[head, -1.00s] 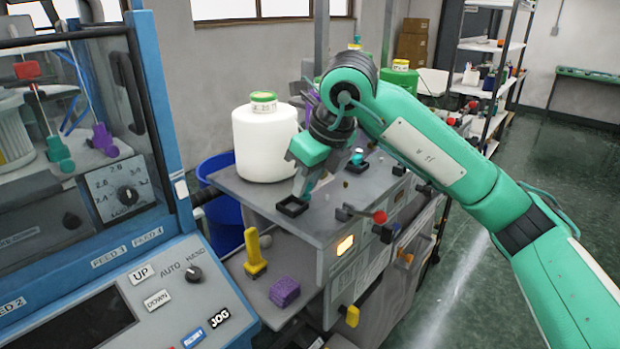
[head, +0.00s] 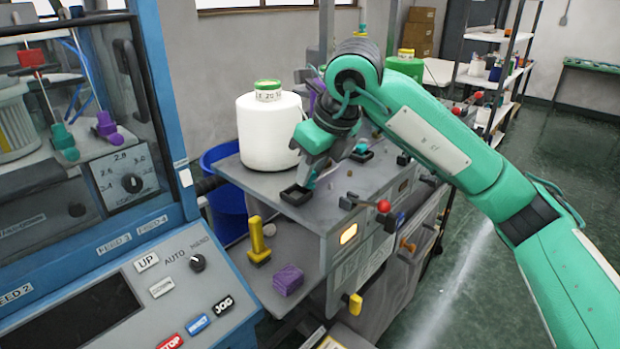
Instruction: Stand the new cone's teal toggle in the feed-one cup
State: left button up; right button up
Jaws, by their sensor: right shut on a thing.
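My right gripper (head: 309,179) comes in from the right and points down at the black square cup (head: 292,196) near the front left corner of the grey machine top. It is shut on a small teal toggle (head: 313,178), which is mostly hidden by the fingers. The toggle's lower end is at the cup's back right edge; I cannot tell whether it is inside the cup or just above it. A white yarn cone (head: 267,132) with a green-rimmed top label stands left of the gripper. My left gripper is not in view.
Another black cup (head: 362,156) with a teal piece sits behind. A yellow upright piece (head: 258,241) and a purple block (head: 288,280) are on the lower shelf. A blue control panel (head: 150,290) fills the left foreground.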

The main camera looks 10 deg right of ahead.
jog(key=shift+r, duration=0.25)
notch_tip(320, 180, up, 2)
jog(key=shift+w+d+r+n+g+y+p, duration=0.1)
jog(key=shift+n+g+y+p, duration=0.25)
jog(key=shift+n+p, duration=0.7)
jog(key=shift+r+n, duration=0.2)
jog(key=shift+n, duration=0.25)
jog(key=shift+s+a+f, duration=0.2)
jog(key=shift+s+a, duration=0.1)
jog(key=shift+a, duration=0.1)
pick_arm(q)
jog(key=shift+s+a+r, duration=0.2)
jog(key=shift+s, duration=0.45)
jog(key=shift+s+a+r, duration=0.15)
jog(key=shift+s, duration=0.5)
pick_arm(e)
jog(key=shift+s+a+f, duration=0.2)
jog(key=shift+s+a, duration=0.2)
jog(key=shift+a, duration=0.1)
jog(key=shift+s+a+f, duration=0.2)
jog(key=shift+s+a, duration=0.2)
jog(key=shift+a, duration=0.1)
pick_arm(q)
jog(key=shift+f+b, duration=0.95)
jog(key=shift+b, duration=0.1)
pick_arm(e)
jog(key=shift+f, duration=1.05)
